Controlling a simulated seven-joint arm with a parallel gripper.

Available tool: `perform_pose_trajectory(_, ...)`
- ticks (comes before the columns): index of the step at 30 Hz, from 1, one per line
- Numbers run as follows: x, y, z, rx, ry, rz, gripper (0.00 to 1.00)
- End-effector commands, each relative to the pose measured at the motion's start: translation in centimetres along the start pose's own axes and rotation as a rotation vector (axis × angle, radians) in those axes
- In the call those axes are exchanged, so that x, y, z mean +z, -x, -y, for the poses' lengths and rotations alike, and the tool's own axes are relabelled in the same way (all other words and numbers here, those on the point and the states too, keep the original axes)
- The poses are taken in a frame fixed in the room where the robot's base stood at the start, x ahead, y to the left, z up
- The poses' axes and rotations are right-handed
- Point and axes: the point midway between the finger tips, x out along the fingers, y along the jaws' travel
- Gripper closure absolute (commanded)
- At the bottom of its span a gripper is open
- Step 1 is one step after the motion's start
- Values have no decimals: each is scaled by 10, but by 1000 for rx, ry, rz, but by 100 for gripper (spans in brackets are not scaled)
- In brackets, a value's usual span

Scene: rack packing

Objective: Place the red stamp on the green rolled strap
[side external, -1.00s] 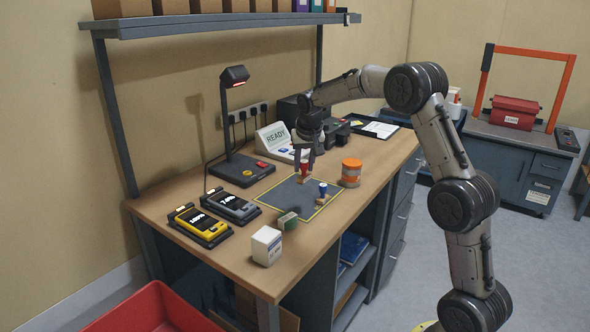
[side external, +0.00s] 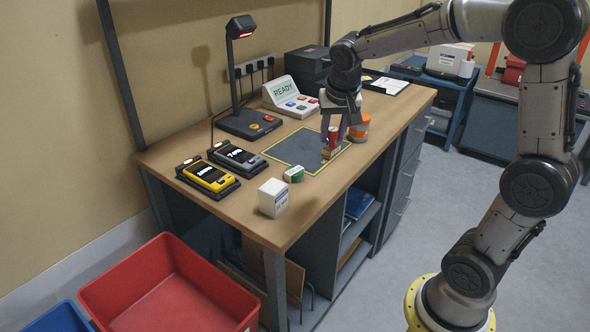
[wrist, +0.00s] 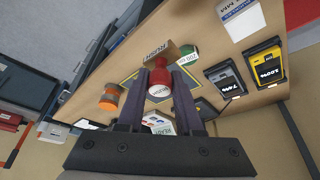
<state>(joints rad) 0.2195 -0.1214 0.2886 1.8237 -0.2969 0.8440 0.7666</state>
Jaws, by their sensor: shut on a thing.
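My gripper (side external: 335,127) is shut on the red stamp (side external: 333,138), between the mat's right edge and the orange-banded roll in the side view. In the wrist view my two fingers (wrist: 161,84) pinch the red stamp's handle (wrist: 159,90); its tan, lettered base (wrist: 157,52) points away from the gripper. The green rolled strap (side external: 293,174) lies on the bench at the mat's near corner, left of and apart from the stamp. It has a white label and also shows just beyond the stamp in the wrist view (wrist: 189,56).
The yellow-bordered dark mat (side external: 296,150) looks clear on its left. An orange-banded roll (side external: 359,128) stands close right of my gripper. A white box (side external: 273,198) stands near the front edge; yellow (side external: 208,178) and grey (side external: 237,157) devices are left. I cannot make out the blue stamp.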

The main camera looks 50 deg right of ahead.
Motion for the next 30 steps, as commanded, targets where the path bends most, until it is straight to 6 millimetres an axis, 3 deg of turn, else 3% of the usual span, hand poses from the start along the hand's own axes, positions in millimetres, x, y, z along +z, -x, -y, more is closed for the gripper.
perform_pose_trajectory(2, 5, 10, 5, -10, 23, -2, 100)
perform_pose_trajectory(5, 1, 8, 12, -12, 35, 2, 100)
perform_pose_trajectory(17, -52, -57, 54, -11, 36, 4, 100)
perform_pose_trajectory(24, -62, -102, 68, -11, 35, 3, 100)
perform_pose_trajectory(30, -66, -115, 73, -13, 35, 0, 100)
